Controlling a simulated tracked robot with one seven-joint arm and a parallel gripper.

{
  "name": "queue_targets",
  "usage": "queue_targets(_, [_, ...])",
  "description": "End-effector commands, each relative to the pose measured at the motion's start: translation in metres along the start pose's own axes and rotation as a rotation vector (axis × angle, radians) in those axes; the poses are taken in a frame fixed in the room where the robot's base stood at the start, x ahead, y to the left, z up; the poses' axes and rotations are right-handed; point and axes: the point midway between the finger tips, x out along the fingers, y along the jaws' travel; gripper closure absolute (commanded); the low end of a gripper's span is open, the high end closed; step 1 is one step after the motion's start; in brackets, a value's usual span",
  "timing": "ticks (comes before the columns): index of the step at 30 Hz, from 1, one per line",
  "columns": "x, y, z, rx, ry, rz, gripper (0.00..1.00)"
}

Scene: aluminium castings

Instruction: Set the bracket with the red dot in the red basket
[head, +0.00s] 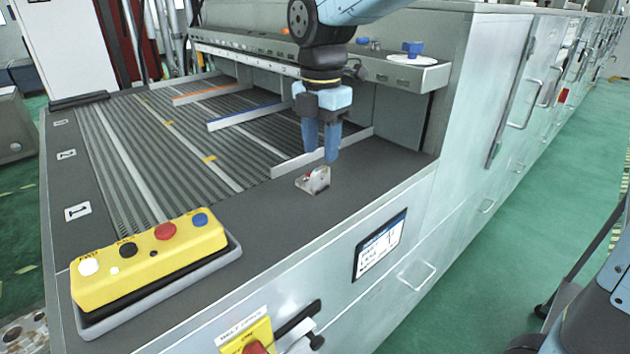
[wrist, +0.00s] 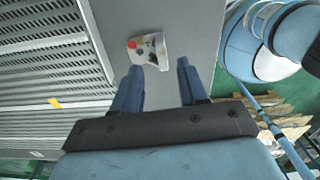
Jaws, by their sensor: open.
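The bracket (head: 314,180) is a small pale metal piece lying on the dark grey worktop near its front right edge. In the wrist view the bracket (wrist: 148,50) shows a red dot at its left end and some dark markings. My gripper (head: 320,155) is above the worktop, just behind and above the bracket, fingers pointing down. In the wrist view my gripper (wrist: 158,78) has its two blue fingers spread apart with nothing between them. The bracket lies beyond the fingertips, nearer the left finger. No red basket is seen in either view.
A yellow button box (head: 150,262) sits at the worktop's front left. Ribbed belt lanes with white, blue (head: 245,117) and orange (head: 205,95) dividers lie behind and left of the bracket. A metal shelf (head: 400,72) overhangs the back. Bare worktop lies around the bracket.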

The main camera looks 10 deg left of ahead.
Motion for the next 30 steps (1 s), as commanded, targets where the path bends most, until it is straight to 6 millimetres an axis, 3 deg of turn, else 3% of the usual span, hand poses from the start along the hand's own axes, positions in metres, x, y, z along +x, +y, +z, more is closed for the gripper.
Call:
queue_targets(8, [0.018, -0.001, 0.0, 0.002, 0.0, -0.001, 0.57])
queue_targets(18, [0.058, -0.003, -0.003, 0.002, 0.0, -0.001, 0.57])
queue_targets(27, [0.062, -0.003, -0.002, 0.003, 0.0, 0.0, 0.57])
queue_targets(30, [0.062, -0.003, -0.002, 0.003, 0.0, 0.0, 0.67])
